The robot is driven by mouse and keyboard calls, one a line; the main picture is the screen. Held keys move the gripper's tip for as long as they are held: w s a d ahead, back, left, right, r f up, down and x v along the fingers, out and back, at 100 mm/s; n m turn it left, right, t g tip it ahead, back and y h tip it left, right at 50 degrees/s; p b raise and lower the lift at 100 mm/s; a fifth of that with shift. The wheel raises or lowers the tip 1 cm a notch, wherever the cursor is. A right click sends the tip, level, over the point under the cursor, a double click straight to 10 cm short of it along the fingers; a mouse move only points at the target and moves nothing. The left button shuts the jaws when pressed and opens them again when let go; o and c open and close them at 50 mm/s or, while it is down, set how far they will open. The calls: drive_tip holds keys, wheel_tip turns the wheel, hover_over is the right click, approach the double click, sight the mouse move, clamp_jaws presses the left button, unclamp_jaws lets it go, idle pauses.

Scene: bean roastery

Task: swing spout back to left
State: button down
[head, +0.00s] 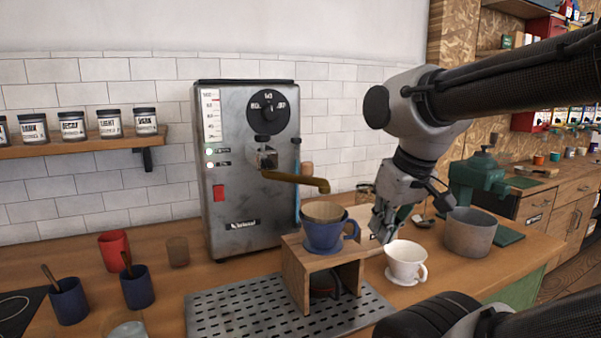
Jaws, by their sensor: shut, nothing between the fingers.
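The brass spout (296,180) juts from the front of the steel machine (240,170) and points to the right. Its tip hangs above a wooden stand that holds a blue dripper. My gripper (380,236) is to the right of the spout tip and lower, near the white cup. It is shut and empty, and apart from the spout. Its fingertips are small and partly hard to make out.
The blue dripper (323,234) sits on the wooden stand (296,268) over a perforated tray (232,315). A white cup (405,260) and a grey pot (470,232) stand right. Blue cups (68,301), a red cup (113,250) and a brown glass (177,252) stand left.

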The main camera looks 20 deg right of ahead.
drive_tip(key=w+d+r+m+g, duration=0.1)
drive_tip(key=w+d+r+m, duration=0.1)
drive_tip(key=w+r, duration=0.35)
drive_tip(key=w+d+r+m+g+y, duration=0.1)
drive_tip(key=w+r+m, duration=0.15)
drive_tip(key=w, duration=0.55)
drive_tip(key=w+d+r+m+g, duration=0.1)
drive_tip(key=w+d+r+m, duration=0.15)
drive_tip(key=w, duration=0.45)
wheel_tip(320, 180, up, 9)
drive_tip(key=a+m+g+y, duration=0.1)
drive_tip(key=a+m+g, duration=0.1)
drive_tip(key=m, duration=0.5)
drive_tip(key=shift+s+a+r+m+y, duration=0.2)
drive_tip(key=shift+s+a+m+y, duration=0.1)
drive_tip(key=shift+s, duration=0.05)
drive_tip(key=s+a+f, duration=0.2)
drive_tip(key=a+f, duration=0.4)
drive_tip(key=f, duration=0.4)
